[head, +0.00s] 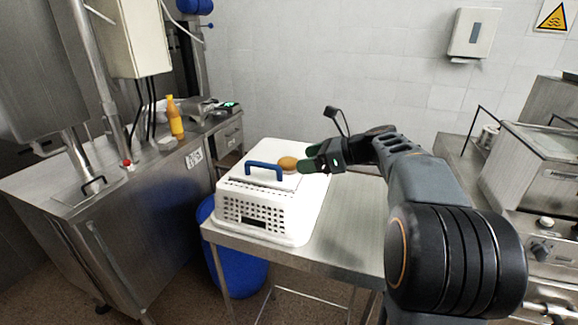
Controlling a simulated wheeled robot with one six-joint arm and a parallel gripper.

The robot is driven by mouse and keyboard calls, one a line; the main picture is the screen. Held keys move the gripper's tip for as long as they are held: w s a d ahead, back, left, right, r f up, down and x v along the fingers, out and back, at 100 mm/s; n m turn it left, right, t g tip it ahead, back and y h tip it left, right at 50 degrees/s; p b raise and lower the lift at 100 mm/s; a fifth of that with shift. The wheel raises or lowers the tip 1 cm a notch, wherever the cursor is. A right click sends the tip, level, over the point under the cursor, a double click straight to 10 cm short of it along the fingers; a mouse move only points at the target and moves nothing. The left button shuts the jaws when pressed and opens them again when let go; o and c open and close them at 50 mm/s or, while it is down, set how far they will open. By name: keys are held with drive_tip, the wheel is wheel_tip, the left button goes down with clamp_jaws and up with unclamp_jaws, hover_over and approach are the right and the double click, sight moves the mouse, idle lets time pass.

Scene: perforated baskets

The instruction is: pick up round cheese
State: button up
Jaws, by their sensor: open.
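The round cheese (288,162) is a small orange-brown disc at the far right of the blue handle, by the top of the white perforated basket (262,213). My gripper (306,160) comes in from the right and its fingertips are right beside the cheese, overlapping its right edge in the picture. It is open. I cannot tell whether a finger touches the cheese, and the far side of the cheese is hidden.
The basket has a blue handle (264,168) and stands on a steel table (345,225). A blue bin (240,268) is under the table. An orange bottle (175,120) stands on the left steel counter. The table's right part looks bare.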

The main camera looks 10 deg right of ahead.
sight(292, 161)
drive_tip(key=shift+x, duration=2.6)
drive_tip(key=shift+a+r, duration=0.1)
drive_tip(key=c, duration=0.6)
drive_tip(key=shift+c, duration=0.3)
drive_tip(key=shift+r, duration=0.15)
